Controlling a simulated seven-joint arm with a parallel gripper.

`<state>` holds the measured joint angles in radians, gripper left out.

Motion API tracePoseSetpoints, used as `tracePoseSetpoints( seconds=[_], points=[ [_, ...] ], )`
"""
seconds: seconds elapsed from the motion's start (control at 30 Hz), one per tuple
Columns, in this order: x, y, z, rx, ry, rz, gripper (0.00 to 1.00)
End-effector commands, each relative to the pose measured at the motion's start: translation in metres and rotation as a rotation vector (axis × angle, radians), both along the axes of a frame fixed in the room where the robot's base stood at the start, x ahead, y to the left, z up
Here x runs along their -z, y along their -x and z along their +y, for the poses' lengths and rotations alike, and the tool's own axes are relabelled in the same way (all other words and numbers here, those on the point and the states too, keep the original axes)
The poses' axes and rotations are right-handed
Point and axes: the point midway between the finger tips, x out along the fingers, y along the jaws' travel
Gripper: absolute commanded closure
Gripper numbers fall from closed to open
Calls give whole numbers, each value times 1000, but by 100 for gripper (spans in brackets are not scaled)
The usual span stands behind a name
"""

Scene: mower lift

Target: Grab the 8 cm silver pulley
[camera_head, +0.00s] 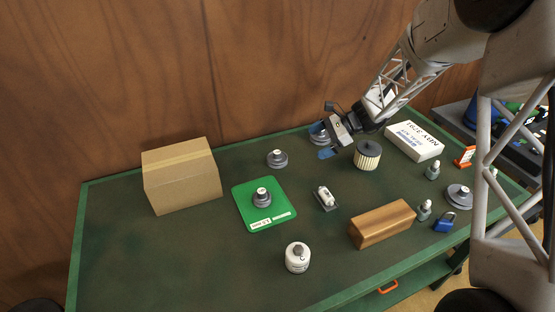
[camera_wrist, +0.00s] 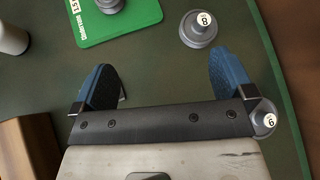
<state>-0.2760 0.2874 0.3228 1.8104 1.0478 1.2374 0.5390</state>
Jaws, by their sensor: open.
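A silver pulley marked 8 (camera_wrist: 200,28) stands on the green table, ahead of my right finger in the wrist view. It appears to be the stepped pulley (camera_head: 277,158) between the carton and my gripper in the head view. My gripper (camera_head: 323,140) is over the back of the table; in the wrist view its blue fingers (camera_wrist: 165,78) are spread with nothing between them. A second pulley, its label reading 9 or 6 (camera_wrist: 265,119), is beside the gripper's right side, partly hidden. It shows behind the gripper (camera_head: 319,134) in the head view.
Another pulley (camera_head: 261,197) sits on a green mat (camera_head: 279,213); one more (camera_head: 459,197) stands at right. A carton (camera_head: 182,177), ribbed filter (camera_head: 367,156), white box (camera_head: 414,141), wooden block (camera_head: 382,223) and white canister (camera_head: 298,257) surround them. The front left is clear.

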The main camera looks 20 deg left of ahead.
Motion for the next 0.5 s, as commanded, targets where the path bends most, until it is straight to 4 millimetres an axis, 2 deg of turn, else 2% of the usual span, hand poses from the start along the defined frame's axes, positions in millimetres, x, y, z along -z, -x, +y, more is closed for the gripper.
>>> tracePoseSetpoints(
  seconds=[0.03, 0.3, 0.5],
  points=[
    [12, -6, 9, 12, -10, 27, 0],
    [63, -34, 55, 83, -63, 164, 0],
    [91, -46, 78, 118, -89, 234, 0]
  ],
)
